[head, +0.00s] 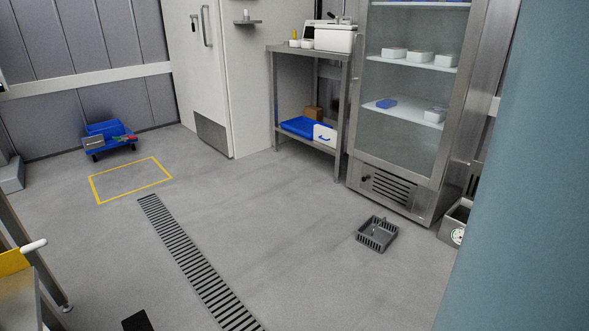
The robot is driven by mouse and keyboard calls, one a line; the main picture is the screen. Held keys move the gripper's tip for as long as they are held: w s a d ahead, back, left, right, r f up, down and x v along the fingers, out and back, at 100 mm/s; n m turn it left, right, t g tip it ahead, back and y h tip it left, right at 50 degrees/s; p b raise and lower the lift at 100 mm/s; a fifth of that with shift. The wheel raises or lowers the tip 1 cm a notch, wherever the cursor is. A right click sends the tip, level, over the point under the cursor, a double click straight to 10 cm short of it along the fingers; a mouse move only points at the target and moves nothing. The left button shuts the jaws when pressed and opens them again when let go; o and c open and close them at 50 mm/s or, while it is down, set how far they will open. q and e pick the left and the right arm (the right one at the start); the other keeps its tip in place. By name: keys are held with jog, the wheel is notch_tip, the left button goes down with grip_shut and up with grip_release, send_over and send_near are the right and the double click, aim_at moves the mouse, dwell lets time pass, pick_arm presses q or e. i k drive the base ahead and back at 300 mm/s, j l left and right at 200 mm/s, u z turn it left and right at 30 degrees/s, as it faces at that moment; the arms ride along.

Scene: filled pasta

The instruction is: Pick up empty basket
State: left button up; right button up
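A small dark grey basket (364,240) with slotted sides stands upright on the floor, right of the middle in the head view, in front of the glass-door fridge. A thin light detail shows inside or across it, too small to make out; I see no clear load in it. Neither of my grippers shows in the head view.
A slotted floor drain (190,251) runs left of the basket. A steel bench (308,50) and a fridge (400,181) stand behind it. A grey bin (451,222) sits to its right. A blue dolly (107,129) stands beyond a yellow floor outline (131,180). Open floor surrounds the basket.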

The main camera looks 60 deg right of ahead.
aim_at(377, 233)
jog(key=z, duration=2.6)
jog(key=i+j+z, duration=0.15)
jog(key=i+j, duration=0.4)
jog(key=i, duration=0.45)
jog(key=i+j+z, duration=0.15)
jog(key=i+j, duration=0.55)
jog(key=i, duration=0.25)
jog(key=i+j+z, duration=0.15)
jog(key=i+j, duration=0.65)
jog(key=i, duration=0.15)
